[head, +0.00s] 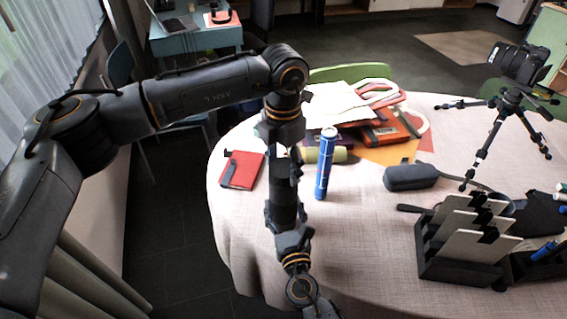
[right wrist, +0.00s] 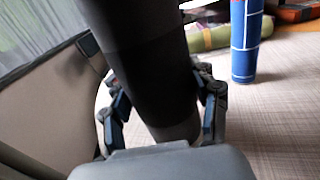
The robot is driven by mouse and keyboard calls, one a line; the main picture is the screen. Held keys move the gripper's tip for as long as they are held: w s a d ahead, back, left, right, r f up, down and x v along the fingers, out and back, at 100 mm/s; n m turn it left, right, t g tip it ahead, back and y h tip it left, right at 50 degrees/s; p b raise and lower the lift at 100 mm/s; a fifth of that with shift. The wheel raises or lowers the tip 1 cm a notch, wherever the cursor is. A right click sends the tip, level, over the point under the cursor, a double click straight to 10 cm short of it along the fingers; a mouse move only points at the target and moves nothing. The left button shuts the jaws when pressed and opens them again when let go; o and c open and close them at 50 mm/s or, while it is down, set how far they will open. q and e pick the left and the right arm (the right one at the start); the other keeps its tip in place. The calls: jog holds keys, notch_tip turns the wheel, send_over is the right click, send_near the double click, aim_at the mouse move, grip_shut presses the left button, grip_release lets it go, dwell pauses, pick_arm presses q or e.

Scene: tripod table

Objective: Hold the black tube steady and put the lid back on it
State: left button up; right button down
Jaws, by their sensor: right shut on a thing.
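The black tube (head: 285,203) stands roughly upright over the table's left part in the head view. It also fills the middle of the right wrist view (right wrist: 150,65), tilted there, with its upper end out of frame. My right gripper (right wrist: 162,108) is shut on it, one finger on each side; the right arm comes up from the bottom in the head view. My left gripper (head: 287,165) points down directly above the tube, at its upper end. Its fingers are small and dark against the tube, so I cannot tell how far they are open. I cannot make out the lid.
A blue tube (head: 325,165) stands close to the right of the black tube. A red notebook (head: 241,170) lies to the left. Behind are folders (head: 391,134); to the right are a dark case (head: 410,177), a black file rack (head: 450,268) and a camera tripod (head: 493,140).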

pick_arm(q)
jog(key=o, duration=0.5)
notch_tip(320, 180, up, 12)
dwell(0.4)
pick_arm(e)
jog(key=shift+c, duration=1.4)
grip_release()
jog(key=s, duration=0.4)
jog(key=s+d, duration=0.1)
jog(key=s, duration=0.3)
jog(key=s+d, duration=0.1)
jog(key=s, duration=0.2)
jog(key=shift+s+d, duration=0.15)
jog(key=shift+s, duration=0.25)
